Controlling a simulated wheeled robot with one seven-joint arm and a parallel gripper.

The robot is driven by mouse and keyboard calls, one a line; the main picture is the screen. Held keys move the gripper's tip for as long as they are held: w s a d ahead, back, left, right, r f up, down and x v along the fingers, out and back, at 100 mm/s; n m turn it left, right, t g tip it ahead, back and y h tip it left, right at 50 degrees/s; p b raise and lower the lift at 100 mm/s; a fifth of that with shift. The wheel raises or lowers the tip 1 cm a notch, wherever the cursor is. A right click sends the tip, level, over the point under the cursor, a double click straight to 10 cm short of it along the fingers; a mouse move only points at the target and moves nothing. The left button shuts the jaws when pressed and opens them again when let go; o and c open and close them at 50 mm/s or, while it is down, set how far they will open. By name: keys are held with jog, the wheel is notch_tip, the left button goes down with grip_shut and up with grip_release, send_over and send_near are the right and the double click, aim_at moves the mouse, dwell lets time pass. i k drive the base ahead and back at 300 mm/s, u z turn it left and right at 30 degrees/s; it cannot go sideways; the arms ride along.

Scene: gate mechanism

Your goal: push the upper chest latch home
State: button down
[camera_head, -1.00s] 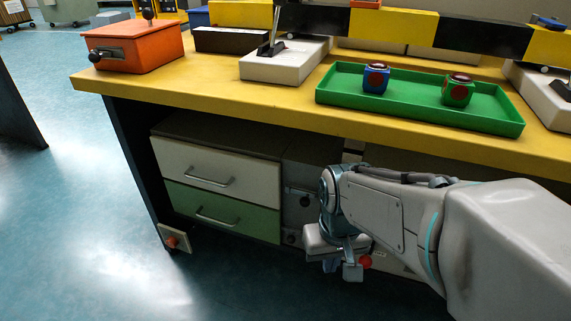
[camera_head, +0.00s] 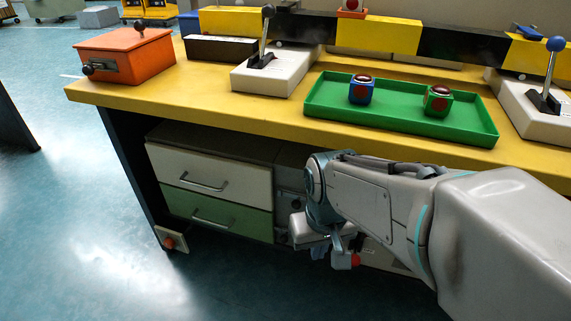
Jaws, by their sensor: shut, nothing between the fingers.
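The grey chest (camera_head: 290,182) stands under the yellow bench, right of the drawers. A small dark knob (camera_head: 296,204) shows on its front, probably the upper latch; how far in it sits cannot be told. My arm covers much of the chest's front. My gripper (camera_head: 341,259) is shut and empty, pointing down in front of the chest, right of and below the dark knob. Contact with the chest cannot be told. A red knob (camera_head: 355,261) shows right beside the fingers; what it belongs to is unclear.
A drawer unit with a white drawer (camera_head: 215,172) and a green drawer (camera_head: 225,215) stands left of the chest. Floor at the left is clear.

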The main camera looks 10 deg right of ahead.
aim_at(296, 205)
jog(key=u, duration=0.15)
jog(key=k, duration=1.1)
jog(key=z, duration=1)
jog(key=i, duration=0.5)
jog(key=z, duration=0.05)
